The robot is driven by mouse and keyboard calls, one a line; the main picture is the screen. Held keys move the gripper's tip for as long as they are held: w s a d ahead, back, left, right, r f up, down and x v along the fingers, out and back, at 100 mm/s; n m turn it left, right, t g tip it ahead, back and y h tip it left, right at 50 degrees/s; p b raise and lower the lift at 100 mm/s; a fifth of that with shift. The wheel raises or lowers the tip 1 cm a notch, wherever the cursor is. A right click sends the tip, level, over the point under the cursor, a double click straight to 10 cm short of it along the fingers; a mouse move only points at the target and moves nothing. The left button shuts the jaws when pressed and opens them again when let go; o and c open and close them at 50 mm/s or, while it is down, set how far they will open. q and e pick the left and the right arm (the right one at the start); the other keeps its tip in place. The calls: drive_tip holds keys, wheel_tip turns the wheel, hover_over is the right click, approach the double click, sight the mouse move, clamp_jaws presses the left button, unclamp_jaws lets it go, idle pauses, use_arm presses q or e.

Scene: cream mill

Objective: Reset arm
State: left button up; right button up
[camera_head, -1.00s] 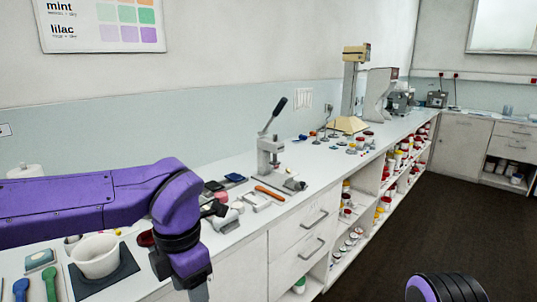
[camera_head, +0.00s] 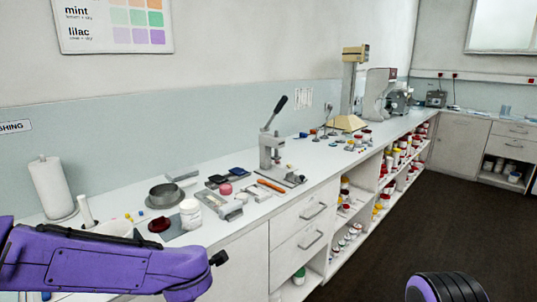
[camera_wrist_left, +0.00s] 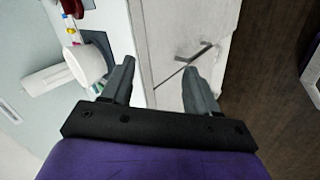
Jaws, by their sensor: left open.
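A white mortar (camera_wrist_left: 86,64) stands on the bench near the left finger. Part of my right arm (camera_head: 446,288) shows at the bottom right of the head view. My right gripper is not in view.
The bench (camera_head: 222,228) carries a paper towel roll (camera_head: 52,187), a sieve (camera_head: 166,194), a white jar (camera_head: 190,214), a hand press (camera_head: 272,150) and small items. The mortar (camera_head: 108,229) is partly hidden behind my arm. The dark floor (camera_head: 420,215) to the right is clear.

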use_arm(q)
wheel_tip(320, 180, down, 12)
drive_tip(key=s+a+m+t, duration=0.2)
drive_tip(key=a+m, duration=0.1)
drive_tip(key=m, duration=0.3)
drive_tip(key=s+a+f+m+g+h, duration=0.1)
drive_tip(key=s+a+f+m+h, duration=0.1)
drive_tip(key=s+f+m, duration=0.8)
drive_tip(key=s+a+f+g, duration=0.2)
drive_tip(key=s+f, duration=0.3)
drive_tip(key=s, duration=0.3)
drive_tip(key=s+a+f+g, duration=0.2)
drive_tip(key=s+f, duration=0.3)
drive_tip(key=s, duration=0.4)
drive_tip(key=shift+s+m, duration=0.2)
drive_tip(key=shift+m, duration=0.2)
